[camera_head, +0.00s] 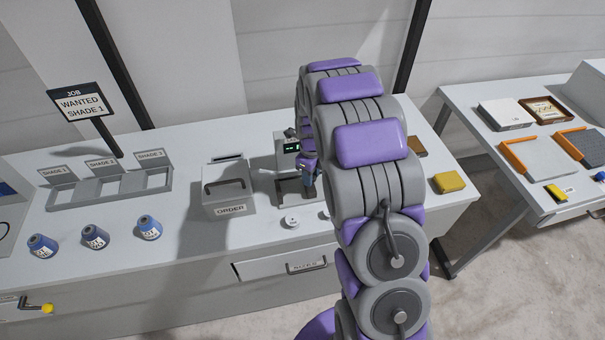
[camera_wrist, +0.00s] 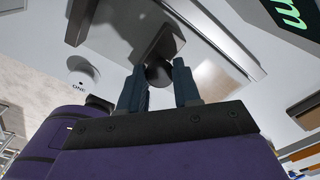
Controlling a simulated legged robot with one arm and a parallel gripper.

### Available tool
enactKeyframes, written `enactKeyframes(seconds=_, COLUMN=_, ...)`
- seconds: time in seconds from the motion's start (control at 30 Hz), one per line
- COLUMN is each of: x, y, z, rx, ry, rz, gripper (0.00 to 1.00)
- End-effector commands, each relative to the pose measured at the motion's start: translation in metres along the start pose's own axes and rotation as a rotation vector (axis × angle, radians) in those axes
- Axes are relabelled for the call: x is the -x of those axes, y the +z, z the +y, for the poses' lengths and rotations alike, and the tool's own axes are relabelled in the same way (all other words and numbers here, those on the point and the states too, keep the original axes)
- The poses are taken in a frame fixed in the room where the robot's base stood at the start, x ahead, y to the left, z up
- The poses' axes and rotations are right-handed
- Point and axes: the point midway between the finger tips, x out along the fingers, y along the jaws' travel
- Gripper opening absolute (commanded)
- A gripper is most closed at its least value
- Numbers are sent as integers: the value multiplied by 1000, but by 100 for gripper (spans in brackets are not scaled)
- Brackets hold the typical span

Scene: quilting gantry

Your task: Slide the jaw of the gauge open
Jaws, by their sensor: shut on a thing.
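The gauge (camera_head: 284,166) stands on the long table, partly hidden behind my arm in the head view. Its dark display with green figures shows at the top right of the wrist view (camera_wrist: 293,12). A dark round knob (camera_wrist: 160,73) sits on a grey block, apparently the gauge's sliding jaw (camera_wrist: 155,42), above a pale metal plate. My gripper (camera_wrist: 160,72) is shut on the knob, one blue-grey finger on each side. In the head view my gripper (camera_head: 309,178) is small and partly hidden, in front of the gauge. How far the jaw stands open is not clear.
A white disc marked ONE (camera_head: 291,220) lies in front of the gauge. The grey ORDER box (camera_head: 228,190) stands to its left. Blue thread spools (camera_head: 95,237) and a divided shade rack (camera_head: 110,187) are farther left. A yellow block (camera_head: 449,182) lies right of my arm.

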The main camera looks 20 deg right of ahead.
Motion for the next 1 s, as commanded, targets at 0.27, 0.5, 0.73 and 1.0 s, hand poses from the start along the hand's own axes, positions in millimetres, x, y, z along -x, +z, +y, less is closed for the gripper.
enactKeyframes(seconds=0.27, x=1, y=-2, z=-4, rx=0, ry=-3, rz=-2, gripper=39)
enactKeyframes(seconds=0.5, x=0, y=-1, z=-1, rx=0, ry=-2, rz=0, gripper=56)
enactKeyframes(seconds=0.73, x=3, y=0, z=0, rx=0, ry=-4, rz=1, gripper=56)
enactKeyframes(seconds=1.0, x=43, y=-1, z=-2, rx=0, ry=-5, rz=-1, gripper=56)
